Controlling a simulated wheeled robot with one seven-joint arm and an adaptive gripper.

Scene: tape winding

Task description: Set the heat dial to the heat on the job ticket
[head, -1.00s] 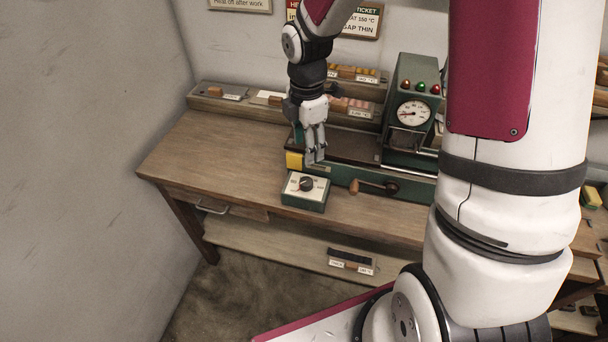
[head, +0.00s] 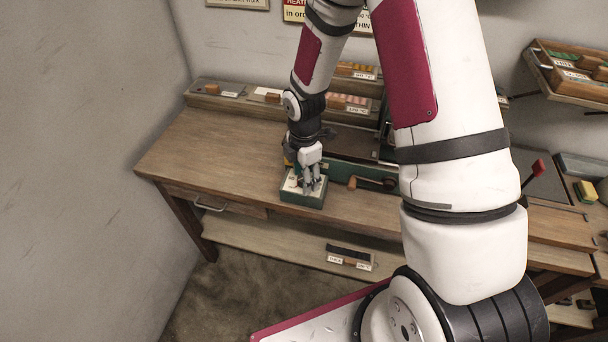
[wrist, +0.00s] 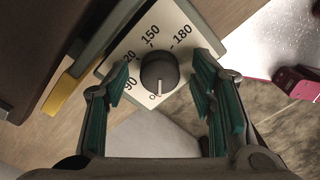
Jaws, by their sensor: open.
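The heat dial is a dark round knob (wrist: 159,70) on a white face (wrist: 182,40) marked 90, 120, 150 and 180. Its pale pointer is toward the bottom of the wrist view, near a partly hidden mark, away from 150. The dial sits on a small green box (head: 302,199) at the bench's front. My gripper (head: 312,188) is over the box, its open fingers (wrist: 162,72) on either side of the knob; contact cannot be told. The job ticket (head: 364,22) on the wall is mostly hidden by my arm and cut off; its heat is not readable now.
A crank with a wooden handle (head: 353,182) is right of the box on the green machine. A yellow block (wrist: 62,96) is beside the box. Trays (head: 215,91) line the bench's back. The bench's left part (head: 205,150) is clear.

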